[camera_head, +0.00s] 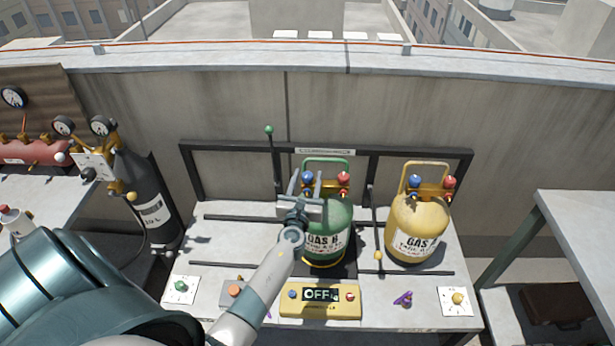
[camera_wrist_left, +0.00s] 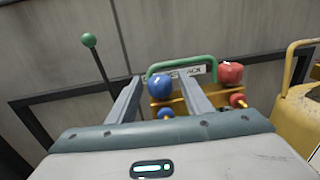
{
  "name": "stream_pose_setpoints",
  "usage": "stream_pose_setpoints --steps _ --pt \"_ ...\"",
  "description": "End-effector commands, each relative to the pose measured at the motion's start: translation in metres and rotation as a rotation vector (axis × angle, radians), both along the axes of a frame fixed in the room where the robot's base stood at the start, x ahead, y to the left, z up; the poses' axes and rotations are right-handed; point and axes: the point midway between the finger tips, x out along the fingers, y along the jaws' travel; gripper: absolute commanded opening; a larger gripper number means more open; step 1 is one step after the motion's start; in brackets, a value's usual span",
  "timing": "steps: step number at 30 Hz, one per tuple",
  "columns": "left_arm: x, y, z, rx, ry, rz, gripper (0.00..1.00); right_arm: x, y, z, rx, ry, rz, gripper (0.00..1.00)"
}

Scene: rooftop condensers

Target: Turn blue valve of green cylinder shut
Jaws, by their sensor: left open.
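The green cylinder (camera_head: 338,228), labelled GAS, stands on the bench in the middle of the head view. Its blue valve (camera_head: 308,177) and red valve (camera_head: 343,179) sit on a brass manifold under a green handle. My left gripper (camera_head: 307,182) is open at the blue valve. In the left wrist view the blue valve (camera_wrist_left: 160,87) shows between the two fingers, farther out, and the red valve (camera_wrist_left: 230,73) is outside them to the right. I cannot tell whether the fingers touch the blue valve. My right gripper is not in view.
A yellow cylinder (camera_head: 415,226) with its own blue and red valves stands to the right. A lever with a green knob (camera_head: 269,129) rises behind left. A yellow box reading OFF (camera_head: 320,299) lies in front. A dark tall cylinder (camera_head: 146,200) stands at left.

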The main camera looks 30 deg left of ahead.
Motion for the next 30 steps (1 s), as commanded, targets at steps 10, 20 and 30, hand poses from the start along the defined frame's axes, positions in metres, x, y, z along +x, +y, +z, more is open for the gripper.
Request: stream_pose_setpoints --steps 10,20,30 --pt "0.0076 0.0040 0.0002 0.000 0.000 0.000 0.46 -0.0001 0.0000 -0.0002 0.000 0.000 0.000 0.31" --pt "0.0075 0.0038 0.0003 0.000 0.000 0.000 0.05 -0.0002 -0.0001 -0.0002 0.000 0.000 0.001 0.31" --pt "0.0074 0.0040 -0.0001 0.002 0.000 -0.023 0.05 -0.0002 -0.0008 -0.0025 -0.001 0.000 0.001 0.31"
